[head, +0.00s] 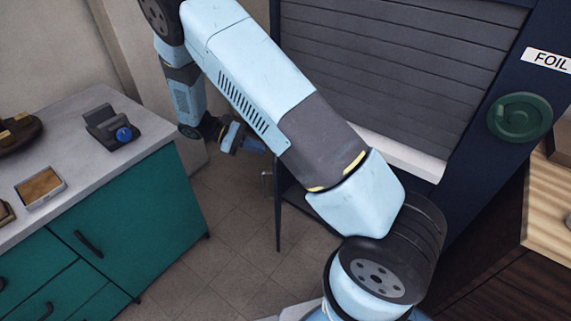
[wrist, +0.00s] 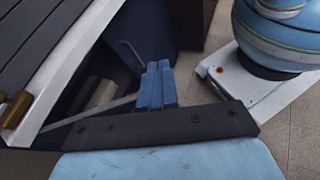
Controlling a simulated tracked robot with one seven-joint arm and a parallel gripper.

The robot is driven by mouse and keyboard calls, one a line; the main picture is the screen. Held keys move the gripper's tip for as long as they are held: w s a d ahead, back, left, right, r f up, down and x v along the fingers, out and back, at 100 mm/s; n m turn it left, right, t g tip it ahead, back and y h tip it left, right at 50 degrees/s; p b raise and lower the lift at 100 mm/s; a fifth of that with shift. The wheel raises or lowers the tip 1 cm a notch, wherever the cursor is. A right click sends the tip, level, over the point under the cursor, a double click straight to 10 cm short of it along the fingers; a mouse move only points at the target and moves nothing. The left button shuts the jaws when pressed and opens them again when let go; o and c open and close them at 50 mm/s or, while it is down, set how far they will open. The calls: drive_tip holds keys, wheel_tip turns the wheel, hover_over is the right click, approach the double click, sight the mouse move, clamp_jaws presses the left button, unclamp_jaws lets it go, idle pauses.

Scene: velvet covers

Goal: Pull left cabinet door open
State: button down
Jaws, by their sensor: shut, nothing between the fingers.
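The navy cabinet (head: 470,210) with the grey roller shutter has a lower compartment (head: 300,205) whose dark interior shows. At its left, a thin dark door (head: 278,205) stands swung out and is seen almost edge-on, with a small handle (head: 266,182) on its left side. My gripper (head: 262,146) is beside the upper part of this door in the head view; whether it touches is unclear. In the wrist view my gripper (wrist: 158,66) has its blue fingers together and empty, near the cabinet opening (wrist: 100,94). My arm hides part of the cabinet.
A teal counter (head: 150,215) with black handles stands at the left, with a dark device (head: 112,128) and a small tray (head: 40,187) on top. A green round knob (head: 520,117) is on the cabinet's right. Tiled floor (head: 225,245) is clear between counter and cabinet.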

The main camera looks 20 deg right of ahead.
drive_tip(key=s+d+r+m+t+y, duration=0.1)
drive_tip(key=s+d+r+m+y, duration=0.15)
drive_tip(key=r, duration=0.65)
drive_tip(key=s+d+r+m+t+y, duration=0.2)
drive_tip(key=s+d+r+y, duration=0.2)
drive_tip(key=r, duration=0.4)
drive_tip(key=s+d+r+m+t+y, duration=0.1)
drive_tip(key=s+d+r+m+y, duration=0.25)
drive_tip(key=r, duration=0.55)
drive_tip(key=s+d+r+m+t+y, duration=0.35)
drive_tip(key=s+r, duration=0.25)
drive_tip(key=s, duration=0.3)
drive_tip(key=w+d+f+g+y, duration=0.15)
drive_tip(key=w+f+y, duration=0.35)
drive_tip(key=w+f, duration=1.2)
drive_tip(key=w+d+f+m+t+y, duration=0.1)
drive_tip(key=w+d+f+m, duration=0.15)
drive_tip(key=f, duration=0.85)
drive_tip(key=w+d+f+m+t+y, duration=0.15)
drive_tip(key=d+f, duration=0.25)
drive_tip(key=f, duration=0.8)
drive_tip(key=w+a+f, duration=0.3)
drive_tip(key=a+f, duration=0.3)
drive_tip(key=a, duration=0.4)
drive_tip(key=shift+a+f+g, duration=0.3)
drive_tip(key=shift+a+g, duration=0.05)
drive_tip(key=shift+a, duration=0.05)
